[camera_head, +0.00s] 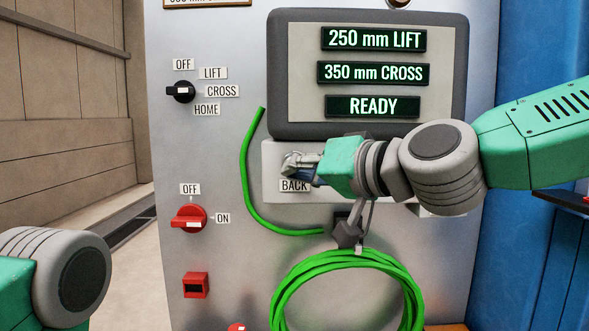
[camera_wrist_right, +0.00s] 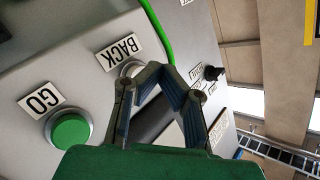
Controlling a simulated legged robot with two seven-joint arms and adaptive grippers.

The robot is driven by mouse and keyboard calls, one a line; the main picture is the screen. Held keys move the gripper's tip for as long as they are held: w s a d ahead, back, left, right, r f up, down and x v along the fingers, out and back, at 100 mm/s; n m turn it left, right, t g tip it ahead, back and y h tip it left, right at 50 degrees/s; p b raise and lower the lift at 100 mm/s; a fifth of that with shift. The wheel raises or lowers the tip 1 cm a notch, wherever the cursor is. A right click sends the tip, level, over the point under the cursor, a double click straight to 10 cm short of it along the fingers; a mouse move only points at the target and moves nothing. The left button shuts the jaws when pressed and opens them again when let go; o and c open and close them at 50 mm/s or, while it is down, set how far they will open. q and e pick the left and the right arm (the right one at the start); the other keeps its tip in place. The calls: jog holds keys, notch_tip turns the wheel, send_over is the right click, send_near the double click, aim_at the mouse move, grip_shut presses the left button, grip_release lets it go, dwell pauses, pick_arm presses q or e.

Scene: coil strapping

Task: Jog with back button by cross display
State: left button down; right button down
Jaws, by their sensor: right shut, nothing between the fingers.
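The cross display (camera_head: 373,73) reads "350 mm CROSS" on the dark-framed panel in the head view. My right gripper (camera_head: 300,164) is at the back button, just above the BACK label (camera_head: 294,186), and hides most of the button there. In the right wrist view, the back button (camera_wrist_right: 130,68) is a pale round disc beside its label, partly behind a finger. My right gripper (camera_wrist_right: 162,76) is shut and empty, with its fingertips close by the button; I cannot tell whether they touch. My left gripper is out of view.
The black selector knob (camera_head: 181,91) points toward CROSS. Other displays read "250 mm LIFT" (camera_head: 374,39) and "READY" (camera_head: 372,106). A green GO button (camera_wrist_right: 70,131) is near BACK. A red switch (camera_head: 189,218) is lower left. A green hose coil (camera_head: 350,258) hangs below my right arm.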

jog(key=shift+s, duration=2.55)
